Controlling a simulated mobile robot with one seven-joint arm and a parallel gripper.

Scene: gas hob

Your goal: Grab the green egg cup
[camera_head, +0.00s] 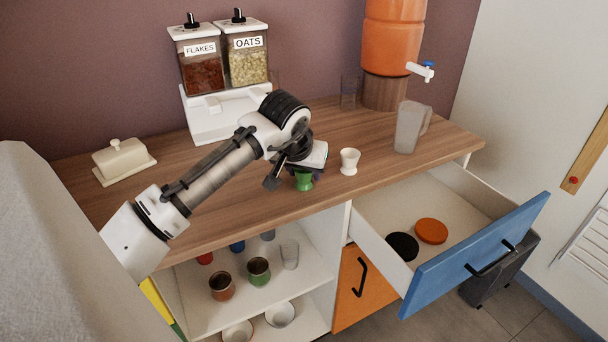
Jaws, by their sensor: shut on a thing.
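The green egg cup (304,181) stands upright on the wooden counter near its front edge, or very close to its surface; I cannot tell if it is lifted. My gripper (301,172) is over it from above and shut on its upper part. The gripper body hides the cup's rim and much of the fingers.
A white egg cup (349,161) stands just right of my gripper. A clear pitcher (409,127) and an orange dispenser (393,40) are further right. The cereal dispenser (214,117) and butter dish (123,160) are behind and left. A blue-fronted drawer (474,254) is open below.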

